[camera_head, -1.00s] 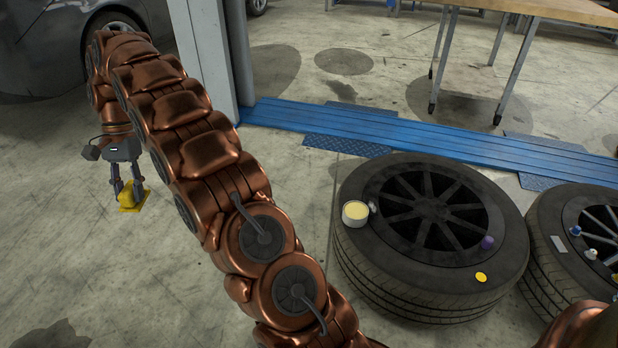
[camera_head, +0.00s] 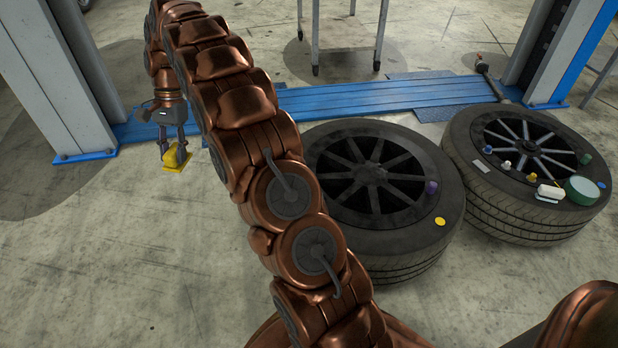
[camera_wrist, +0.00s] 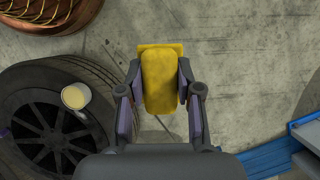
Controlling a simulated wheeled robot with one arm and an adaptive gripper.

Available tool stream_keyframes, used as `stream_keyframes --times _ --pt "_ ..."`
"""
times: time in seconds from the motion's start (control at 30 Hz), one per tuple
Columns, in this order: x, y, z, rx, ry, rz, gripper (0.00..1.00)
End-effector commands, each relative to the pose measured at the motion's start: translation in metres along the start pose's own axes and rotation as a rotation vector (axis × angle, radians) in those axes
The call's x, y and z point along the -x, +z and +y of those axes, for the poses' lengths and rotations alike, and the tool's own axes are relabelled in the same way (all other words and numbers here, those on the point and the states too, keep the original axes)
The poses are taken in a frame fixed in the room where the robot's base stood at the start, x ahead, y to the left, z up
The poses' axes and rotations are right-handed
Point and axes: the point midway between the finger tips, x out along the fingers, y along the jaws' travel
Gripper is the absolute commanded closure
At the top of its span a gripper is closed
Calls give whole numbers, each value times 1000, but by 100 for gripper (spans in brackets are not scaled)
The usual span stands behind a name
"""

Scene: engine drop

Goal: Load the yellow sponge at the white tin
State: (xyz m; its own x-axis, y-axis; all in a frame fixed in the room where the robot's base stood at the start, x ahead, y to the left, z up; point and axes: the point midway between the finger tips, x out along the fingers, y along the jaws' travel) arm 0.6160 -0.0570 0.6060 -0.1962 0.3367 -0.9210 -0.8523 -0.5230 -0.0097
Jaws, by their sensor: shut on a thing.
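The yellow sponge (camera_head: 174,160) is in my gripper (camera_head: 175,148), held in the air above the concrete floor at the left in the head view. In the wrist view my gripper (camera_wrist: 160,72) is shut with one finger on each side of the yellow sponge (camera_wrist: 162,85). The white tin (camera_wrist: 75,97), with a pale yellow top, sits on the edge of a tire in the wrist view, left of the sponge. In the head view the tin is hidden, apparently behind my arm.
The near tire (camera_head: 330,140) lies flat and carries a purple item (camera_head: 431,187) and a yellow disc (camera_head: 440,221). A second tire (camera_head: 470,195) holds a green tin (camera_head: 582,191), a white block (camera_head: 551,192) and several small pieces. A blue ramp (camera_head: 345,102) and grey post (camera_head: 65,80) stand behind.

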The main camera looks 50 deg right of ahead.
Motion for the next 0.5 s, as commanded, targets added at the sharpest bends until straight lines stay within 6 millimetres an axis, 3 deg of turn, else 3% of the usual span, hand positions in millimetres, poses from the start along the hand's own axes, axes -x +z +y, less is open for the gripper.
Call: stream_keyframes --times 0.03,0.2,0.5 --pt "-4 -22 19 -53 -18 -8 94" --pt "-19 -86 77 -202 -89 -9 94" --pt "-61 -160 191 -449 -192 -5 94"
